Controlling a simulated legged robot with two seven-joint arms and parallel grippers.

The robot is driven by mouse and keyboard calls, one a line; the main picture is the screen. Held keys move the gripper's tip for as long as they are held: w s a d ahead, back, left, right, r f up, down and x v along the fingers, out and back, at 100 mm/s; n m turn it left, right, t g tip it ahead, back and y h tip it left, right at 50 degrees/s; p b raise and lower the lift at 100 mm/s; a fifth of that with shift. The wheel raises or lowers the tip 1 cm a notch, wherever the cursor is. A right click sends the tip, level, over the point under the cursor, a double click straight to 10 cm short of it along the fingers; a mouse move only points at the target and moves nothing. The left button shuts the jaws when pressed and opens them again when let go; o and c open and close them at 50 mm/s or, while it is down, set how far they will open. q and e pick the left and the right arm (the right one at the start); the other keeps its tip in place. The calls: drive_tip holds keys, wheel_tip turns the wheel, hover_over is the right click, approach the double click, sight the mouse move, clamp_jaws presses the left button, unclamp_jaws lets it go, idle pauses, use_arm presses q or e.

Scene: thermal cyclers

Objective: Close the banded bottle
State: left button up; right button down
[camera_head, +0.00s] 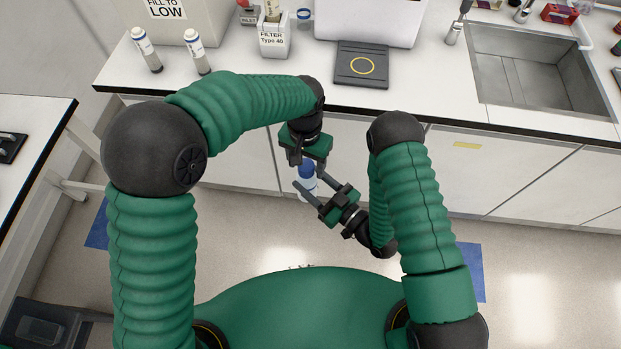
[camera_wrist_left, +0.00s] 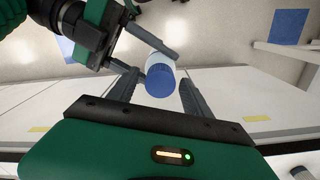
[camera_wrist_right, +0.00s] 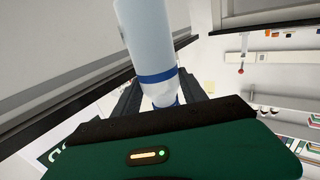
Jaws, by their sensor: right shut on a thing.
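The banded bottle (camera_head: 306,184) is white with a blue top (camera_head: 307,169) and hangs upright in the air in front of the counter. My right gripper (camera_head: 311,184) is shut on its body from the side. The right wrist view shows the white body and a blue band (camera_wrist_right: 157,77) between the fingers. My left gripper (camera_head: 308,163) points down just above the bottle. In the left wrist view its fingers (camera_wrist_left: 160,90) are open, one on each side of the blue cap (camera_wrist_left: 160,82), with gaps visible. I cannot tell how tightly the cap sits.
The white counter (camera_head: 290,85) runs behind the grippers. On it stand two banded bottles (camera_head: 198,52), a filter box (camera_head: 273,38) and a dark pad with a yellow ring (camera_head: 361,65). A sink (camera_head: 540,70) is at right. A side table (camera_head: 30,120) is at left.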

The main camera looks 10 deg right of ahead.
use_arm(q)
drive_tip(key=shift+r, duration=2.3)
drive_tip(key=shift+c, duration=0.5)
drive_tip(key=shift+s, duration=0.2)
drive_tip(key=shift+s+r+m, duration=0.1)
drive_tip(key=shift+r+m, duration=0.2)
drive_tip(key=shift+w+a+r, duration=0.1)
drive_tip(key=shift+w+r, duration=0.1)
drive_tip(key=shift+r, duration=0.5)
drive_tip(key=shift+w+r, duration=0.15)
drive_tip(key=shift+r, duration=0.55)
